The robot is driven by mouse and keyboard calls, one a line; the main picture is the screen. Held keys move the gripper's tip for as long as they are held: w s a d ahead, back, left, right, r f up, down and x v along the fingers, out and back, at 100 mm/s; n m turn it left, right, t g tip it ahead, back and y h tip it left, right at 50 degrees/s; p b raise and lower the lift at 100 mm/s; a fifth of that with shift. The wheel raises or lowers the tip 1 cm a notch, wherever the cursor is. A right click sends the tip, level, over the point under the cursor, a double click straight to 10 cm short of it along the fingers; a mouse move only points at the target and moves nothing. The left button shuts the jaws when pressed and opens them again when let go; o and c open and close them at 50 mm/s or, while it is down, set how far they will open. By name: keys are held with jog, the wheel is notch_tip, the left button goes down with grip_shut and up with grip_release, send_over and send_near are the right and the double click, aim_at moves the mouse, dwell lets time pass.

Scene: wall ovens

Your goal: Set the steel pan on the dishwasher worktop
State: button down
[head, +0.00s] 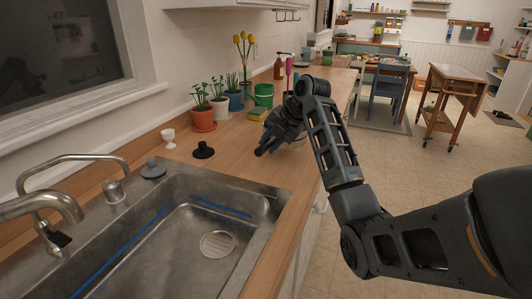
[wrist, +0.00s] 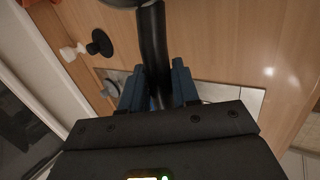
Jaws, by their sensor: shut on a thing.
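My gripper (wrist: 157,88) is shut on a black handle (wrist: 152,45), which runs away between its blue fingers in the wrist view. A grey rounded edge (wrist: 128,3) at the handle's far end, cut off by the frame, appears to be the steel pan. In the head view my gripper (head: 268,140) is over the wooden worktop (head: 232,148), just beyond the sink. The pan's body is not clearly visible there, behind my gripper and arm. Whether the pan touches the worktop, and which part is the dishwasher's, I cannot tell.
The sink (head: 155,245) with its tap (head: 45,205) is at the near left. Open floor lies right.

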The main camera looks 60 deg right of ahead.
jog(key=shift+w+a+f, duration=0.3)
jog(key=shift+w+a, duration=0.1)
jog(key=shift+w, duration=0.05)
jog(key=shift+f+p, duration=0.5)
jog(key=shift+f, duration=1.5)
jog(key=c, duration=0.8)
grip_release()
jog(key=b+v, duration=0.1)
jog(key=v, duration=1.1)
jog(key=shift+a, duration=0.1)
